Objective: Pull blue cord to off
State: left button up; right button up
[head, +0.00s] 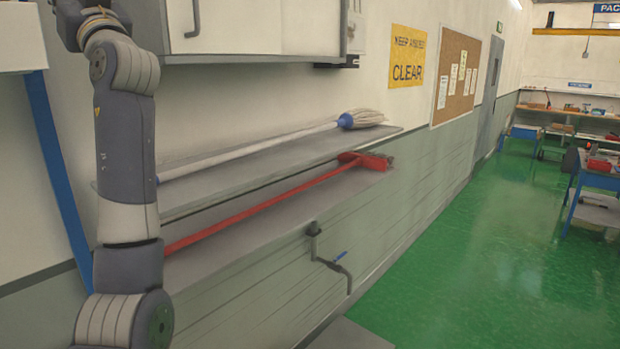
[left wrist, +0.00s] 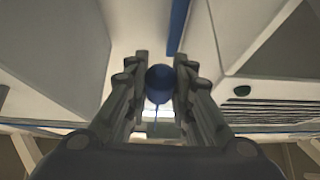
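A dark blue ball-shaped knob (left wrist: 159,84) with a thin blue cord below it shows in the left wrist view. The knob sits between the two fingers of my left gripper (left wrist: 160,80) and nearly fills the gap. I cannot tell whether the fingers press on it or only stand around it. In the head view my left arm rises along the left side, and its gripper is out of the frame. The blue cord and knob are not visible in the head view. My right gripper is in neither view.
A broad blue strip (head: 58,170) runs down the wall behind my left arm. Two grey shelves hold a mop (head: 358,120) and a red broom (head: 290,199). A crank handle (head: 335,262) juts from the wall below.

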pick_arm(q)
jog(key=shift+f, duration=0.1)
dwell(0.4)
jog(key=shift+f+b, duration=0.45)
jog(key=o, duration=0.8)
jog(key=shift+d, duration=0.1)
jog(key=shift+o, duration=0.2)
jog(key=shift+s, duration=0.1)
jog(key=v, duration=1.1)
jog(key=shift+s+d+f, duration=0.15)
jog(key=shift+d+f, duration=0.1)
jog(key=shift+f, duration=0.05)
